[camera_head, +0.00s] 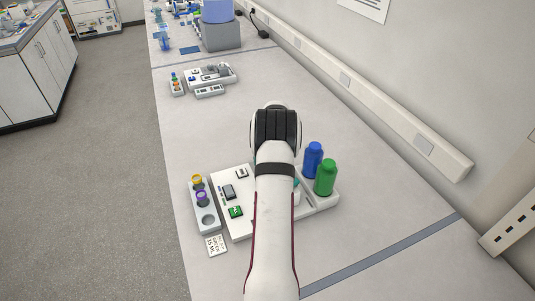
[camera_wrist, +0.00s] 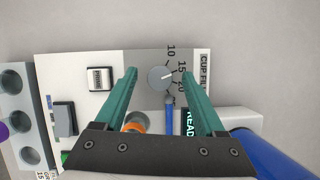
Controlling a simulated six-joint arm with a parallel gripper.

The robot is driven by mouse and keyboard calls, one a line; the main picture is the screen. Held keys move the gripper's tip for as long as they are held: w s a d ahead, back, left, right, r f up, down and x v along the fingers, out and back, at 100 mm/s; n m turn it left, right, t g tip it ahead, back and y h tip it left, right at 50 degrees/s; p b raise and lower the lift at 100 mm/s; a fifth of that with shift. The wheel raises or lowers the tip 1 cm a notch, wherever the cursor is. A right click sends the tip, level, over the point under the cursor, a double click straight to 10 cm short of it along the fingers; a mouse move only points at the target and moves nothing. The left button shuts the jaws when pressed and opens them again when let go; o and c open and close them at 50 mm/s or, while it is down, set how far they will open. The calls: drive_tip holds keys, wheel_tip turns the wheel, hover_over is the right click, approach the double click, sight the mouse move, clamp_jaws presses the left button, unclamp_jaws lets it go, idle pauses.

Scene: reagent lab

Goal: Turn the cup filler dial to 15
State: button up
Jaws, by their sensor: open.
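The cup filler dial (camera_wrist: 160,78) is a round grey knob on a grey panel strip in the wrist view. Its white pointer line points right and slightly up, toward the 15 mark, though I cannot tell the exact setting. The marks 10, 15 and 20 run down its right side. My gripper (camera_wrist: 159,75) is open, with its teal fingertips on either side of the dial. I cannot tell whether they touch it. In the head view my arm hides the dial and fingertips above the white cup filler base (camera_head: 232,171).
A blue bottle (camera_head: 313,160) and green bottle (camera_head: 326,178) stand right of my arm. A cup rack (camera_head: 208,219) holds yellow and purple cups at left. A blue rod (camera_wrist: 169,115) and a lit display (camera_wrist: 190,122) lie just below the dial.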

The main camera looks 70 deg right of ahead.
drive_tip(key=v, duration=1.5)
drive_tip(key=shift+r, duration=0.2)
drive_tip(key=w+a+r+m+t+h, duration=0.1)
drive_tip(key=w+a+r+m+t, duration=0.1)
drive_tip(key=w+r, duration=0.3)
drive_tip(key=w+a+r+m+t+h, duration=0.1)
drive_tip(key=w+a+r+m+t, duration=0.15)
drive_tip(key=w, duration=0.55)
drive_tip(key=w+a+r+m+t+h, duration=0.1)
drive_tip(key=w+a+r+m+h, duration=0.35)
drive_tip(key=a+r+m, duration=0.6)
drive_tip(key=s+a+f+m+g+y, duration=0.2)
drive_tip(key=s+a+f+m+y, duration=0.2)
drive_tip(key=s+a, duration=0.4)
drive_tip(key=s+a+f+m+g+y, duration=0.3)
drive_tip(key=s+a+m, duration=0.4)
drive_tip(key=a, duration=0.9)
drive_tip(key=s+a+f+m+g+y, duration=0.3)
drive_tip(key=s+a+f+m+y, duration=0.2)
drive_tip(key=a, duration=0.8)
drive_tip(key=s+f, duration=0.2)
drive_tip(key=s, duration=0.2)
